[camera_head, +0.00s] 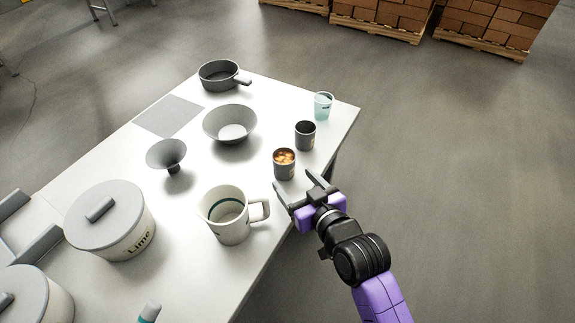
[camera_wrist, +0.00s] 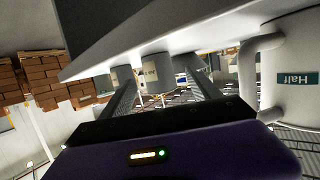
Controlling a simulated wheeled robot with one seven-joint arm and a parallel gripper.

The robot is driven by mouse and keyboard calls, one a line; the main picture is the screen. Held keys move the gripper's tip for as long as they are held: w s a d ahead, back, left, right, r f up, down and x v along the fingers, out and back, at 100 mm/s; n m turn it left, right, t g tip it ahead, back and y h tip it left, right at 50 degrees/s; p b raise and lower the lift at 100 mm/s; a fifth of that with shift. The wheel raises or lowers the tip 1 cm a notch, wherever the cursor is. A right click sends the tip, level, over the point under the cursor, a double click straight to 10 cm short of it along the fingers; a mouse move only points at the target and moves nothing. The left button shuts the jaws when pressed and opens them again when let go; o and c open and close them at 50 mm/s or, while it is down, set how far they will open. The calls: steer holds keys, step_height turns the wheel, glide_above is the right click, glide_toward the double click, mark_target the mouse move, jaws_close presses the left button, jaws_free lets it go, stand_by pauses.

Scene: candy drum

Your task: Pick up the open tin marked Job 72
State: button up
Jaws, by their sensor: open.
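Two grey open tins stand upright near the table's right edge. The nearer tin (camera_head: 284,171) holds orange-brown pieces; the farther tin (camera_head: 305,138) looks dark inside. Each has a small label, too small to read, so I cannot tell which says Job 72. My gripper (camera_head: 296,183) is open and empty at the table edge, its fingers pointing towards the nearer tin. In the wrist view, which looks upside down, the nearer tin (camera_wrist: 156,72) shows ahead between the fingers (camera_wrist: 165,92). The farther tin (camera_wrist: 121,77) is partly hidden by the left finger.
A large mug (camera_head: 229,216), marked Half in the wrist view (camera_wrist: 295,80), stands left of my gripper. A clear cup (camera_head: 323,105) stands behind the tins. A bowl (camera_head: 230,124), funnel (camera_head: 167,155), pan (camera_head: 219,75) and Lime canister (camera_head: 108,220) stand farther left. The floor at right is clear.

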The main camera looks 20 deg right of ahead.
mark_target(289, 171)
steer(key=shift+d+p+x, duration=0.15)
steer(key=shift+p+x, duration=0.1)
steer(key=shift+x, duration=1.7)
steer(key=shift+d+p+x, duration=0.1)
steer(key=shift+p+x, duration=0.1)
steer(key=shift+x, duration=1.8)
steer(key=shift+r, duration=0.1)
jaws_close()
